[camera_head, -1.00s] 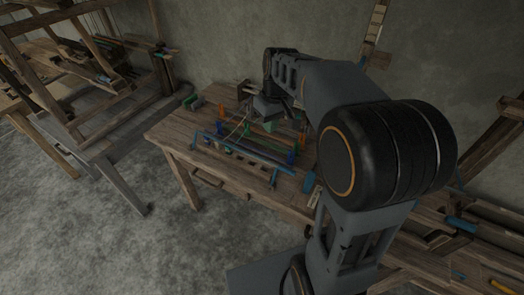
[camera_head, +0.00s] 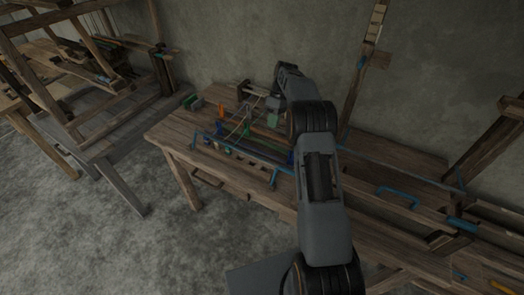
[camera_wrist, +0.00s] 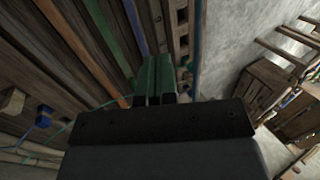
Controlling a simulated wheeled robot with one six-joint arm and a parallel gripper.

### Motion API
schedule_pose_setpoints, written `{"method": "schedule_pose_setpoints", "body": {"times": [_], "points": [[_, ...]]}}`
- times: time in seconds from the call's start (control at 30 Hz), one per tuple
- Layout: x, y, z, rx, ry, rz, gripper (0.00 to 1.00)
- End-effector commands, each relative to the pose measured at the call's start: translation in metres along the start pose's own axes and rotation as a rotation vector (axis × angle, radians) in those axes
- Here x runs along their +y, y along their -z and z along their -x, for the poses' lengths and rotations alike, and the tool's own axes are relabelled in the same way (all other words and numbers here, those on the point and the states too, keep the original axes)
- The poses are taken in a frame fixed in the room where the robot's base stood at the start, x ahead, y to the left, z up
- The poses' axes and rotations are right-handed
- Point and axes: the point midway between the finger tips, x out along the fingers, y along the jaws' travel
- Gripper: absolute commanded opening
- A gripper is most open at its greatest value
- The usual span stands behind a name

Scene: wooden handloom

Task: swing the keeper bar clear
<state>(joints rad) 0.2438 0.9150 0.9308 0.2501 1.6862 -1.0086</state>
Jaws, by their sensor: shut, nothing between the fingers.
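My gripper (camera_wrist: 154,80) has green fingers that lie together, shut and empty, in the wrist view. In the head view my gripper (camera_head: 273,118) is small, over the back right of a rig of coloured bars on the wooden bench. The rig has an orange post (camera_head: 221,111) at its left. In the wrist view a blue bar (camera_wrist: 135,24), a green bar (camera_wrist: 112,38) and an orange bar (camera_wrist: 75,40) run beside the fingers, to their left. I cannot tell which piece is the keeper bar, or whether the fingers touch anything.
The wooden bench (camera_head: 170,131) has bare room at its left end. Small green blocks (camera_head: 192,102) sit at its back left. A blue handle (camera_head: 398,194) and a timber frame are to the right. A large loom frame (camera_head: 60,110) stands at the left, and a wall is behind.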

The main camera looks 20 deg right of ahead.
Motion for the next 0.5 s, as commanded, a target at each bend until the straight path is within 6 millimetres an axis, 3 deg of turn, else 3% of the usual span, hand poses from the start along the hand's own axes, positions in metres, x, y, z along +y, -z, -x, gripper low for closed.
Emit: {"method": "schedule_pose_setpoints", "body": {"times": [0.27,0.5], "points": [[0.0,0.0,-0.004,-0.001,0.0,-0.001,0.0],[-0.001,0.0,-0.038,-0.002,0.002,-0.002,0.0]]}}
